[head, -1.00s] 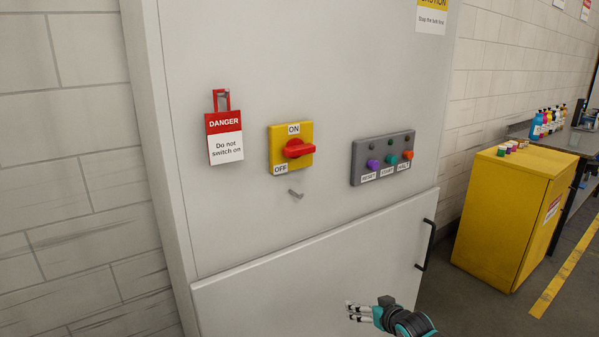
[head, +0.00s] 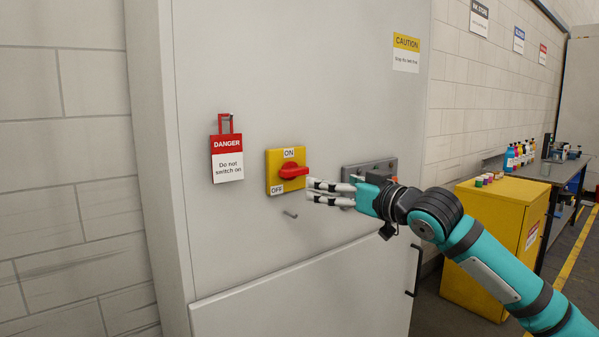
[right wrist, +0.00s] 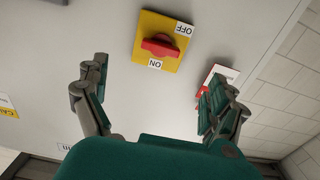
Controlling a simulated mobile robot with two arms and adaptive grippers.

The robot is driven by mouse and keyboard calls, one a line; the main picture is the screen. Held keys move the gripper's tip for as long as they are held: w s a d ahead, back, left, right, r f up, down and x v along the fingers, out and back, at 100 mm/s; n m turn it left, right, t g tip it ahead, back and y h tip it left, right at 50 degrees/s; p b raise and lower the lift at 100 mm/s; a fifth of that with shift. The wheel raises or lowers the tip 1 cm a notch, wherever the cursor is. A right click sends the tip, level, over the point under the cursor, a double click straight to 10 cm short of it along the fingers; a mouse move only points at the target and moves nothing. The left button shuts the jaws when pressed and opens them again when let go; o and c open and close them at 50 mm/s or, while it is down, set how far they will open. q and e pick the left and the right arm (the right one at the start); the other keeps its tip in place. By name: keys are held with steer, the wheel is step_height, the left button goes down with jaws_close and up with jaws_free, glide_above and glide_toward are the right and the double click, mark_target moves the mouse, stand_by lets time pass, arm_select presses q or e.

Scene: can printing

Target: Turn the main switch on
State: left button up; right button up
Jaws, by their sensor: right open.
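The main switch is a red knob (head: 294,171) on a yellow plate (head: 274,178), mounted on the grey cabinet front. The plate has an ON label at the top and an OFF label at the lower left. The knob lies roughly sideways, its end toward the right. My right gripper (head: 316,191) is open and empty, just right of and slightly below the knob, apparently apart from it. In the right wrist view the knob (right wrist: 160,47) and plate (right wrist: 146,27) show ahead, beyond the spread fingers (right wrist: 160,80). My left gripper is not in view.
A grey button panel (head: 369,166) is partly hidden behind my right gripper. A yellow cabinet (head: 488,205) stands at the right.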

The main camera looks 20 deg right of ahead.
mark_target(298, 173)
steer(key=p+x, duration=0.3)
steer(key=x, duration=0.8)
steer(key=shift+w+a+r, duration=0.1)
steer(key=shift+w+a, duration=0.15)
steer(key=shift+w, duration=0.25)
